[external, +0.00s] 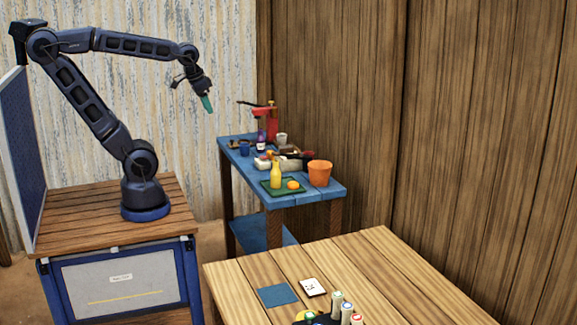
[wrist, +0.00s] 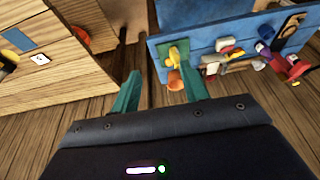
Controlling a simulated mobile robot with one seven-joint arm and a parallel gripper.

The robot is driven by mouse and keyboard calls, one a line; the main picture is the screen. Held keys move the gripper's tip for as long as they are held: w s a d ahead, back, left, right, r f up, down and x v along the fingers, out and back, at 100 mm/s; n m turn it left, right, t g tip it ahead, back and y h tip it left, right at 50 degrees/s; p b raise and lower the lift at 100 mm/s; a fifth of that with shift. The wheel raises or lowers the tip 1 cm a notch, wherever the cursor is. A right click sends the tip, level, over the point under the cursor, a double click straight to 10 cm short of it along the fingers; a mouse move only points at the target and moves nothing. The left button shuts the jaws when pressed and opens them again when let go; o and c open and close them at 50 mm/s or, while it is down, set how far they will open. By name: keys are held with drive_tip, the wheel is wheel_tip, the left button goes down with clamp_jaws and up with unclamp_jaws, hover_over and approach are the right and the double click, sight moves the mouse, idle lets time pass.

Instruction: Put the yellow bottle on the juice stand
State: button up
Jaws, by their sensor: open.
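The yellow bottle (external: 275,174) stands upright on a dark green mat (external: 268,189) at the front of the blue table, beside an orange fruit (external: 293,185). In the wrist view the yellow bottle (wrist: 174,56) shows small, beyond the right finger. My gripper (external: 207,103) is raised in the air to the left of the blue table, well above and apart from the bottle. In the wrist view my gripper (wrist: 160,88) has its two green fingers spread, with nothing between them. I cannot tell for certain which thing is the juice stand.
The blue table (external: 328,187) also bears an orange bucket (external: 320,173), a red press (external: 272,122), a purple bottle (external: 261,142) and a blue cup (external: 244,148). A wooden table (external: 235,282) in front holds a blue square (external: 277,295), a white card (external: 313,286) and several small bottles.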

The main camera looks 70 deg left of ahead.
drive_tip(key=shift+s+f+t, duration=0.15)
drive_tip(key=shift+s, duration=0.45)
drive_tip(key=shift+s+f+t, duration=0.1)
drive_tip(key=shift+s+t, duration=0.05)
drive_tip(key=shift+s, duration=0.45)
drive_tip(key=shift+o, duration=0.6)
drive_tip(key=shift+s+f, duration=0.1)
drive_tip(key=shift+s, duration=0.2)
drive_tip(key=o, duration=0.4)
drive_tip(key=shift+s, duration=0.1)
drive_tip(key=shift+f, duration=0.1)
